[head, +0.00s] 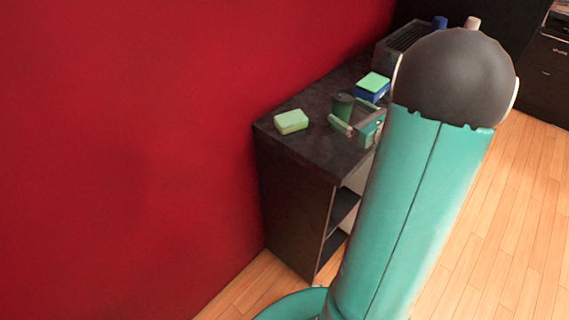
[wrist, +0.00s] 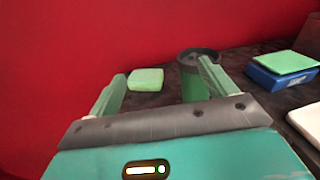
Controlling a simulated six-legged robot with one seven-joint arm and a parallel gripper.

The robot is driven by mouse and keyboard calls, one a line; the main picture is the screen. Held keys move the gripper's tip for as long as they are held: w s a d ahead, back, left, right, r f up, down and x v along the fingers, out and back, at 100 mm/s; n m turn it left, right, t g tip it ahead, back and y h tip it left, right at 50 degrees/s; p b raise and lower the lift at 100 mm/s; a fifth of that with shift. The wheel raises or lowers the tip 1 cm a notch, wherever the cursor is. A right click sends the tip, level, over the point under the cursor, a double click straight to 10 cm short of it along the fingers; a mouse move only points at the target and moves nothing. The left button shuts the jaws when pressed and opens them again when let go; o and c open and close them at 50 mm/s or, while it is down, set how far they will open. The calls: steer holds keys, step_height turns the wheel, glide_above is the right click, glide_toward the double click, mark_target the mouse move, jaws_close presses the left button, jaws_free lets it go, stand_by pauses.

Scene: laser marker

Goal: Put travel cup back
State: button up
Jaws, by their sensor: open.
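The travel cup (head: 343,104), green with a dark lid, stands upright on the dark counter top (head: 300,146). In the wrist view the cup (wrist: 190,84) is partly covered by my right finger. My gripper (head: 354,124) is low over the counter beside the cup, with its fingers apart. In the wrist view my gripper (wrist: 162,70) shows an empty gap, and the cup is at the right side of that gap. I cannot tell whether the right finger touches the cup.
A light green block (head: 291,122) lies left of the cup near the red wall (head: 150,130). A blue box with a green top (head: 372,86) stands behind the cup. A slotted metal appliance (head: 405,42) is farther back. A white object (wrist: 307,122) lies at the right in the wrist view.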

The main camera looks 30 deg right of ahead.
steer(key=s+a+r+n+g+y, duration=0.25)
steer(key=a+n+g, duration=0.25)
steer(key=a+n, duration=0.65)
steer(key=s+a+r+n+g+y, duration=0.1)
steer(key=s+a+n+g+y, duration=0.4)
steer(key=a, duration=1.2)
steer(key=s+a+r+n+g+h, duration=0.1)
steer(key=s+a+r+n+h, duration=0.2)
steer(key=s+n+h, duration=0.4)
steer(key=shift+s+a+n+g+h, duration=0.25)
steer(key=shift+n+h, duration=1.4)
steer(key=shift+n, duration=3.2)
steer(key=shift+s+d, duration=0.1)
steer(key=shift+s, duration=0.1)
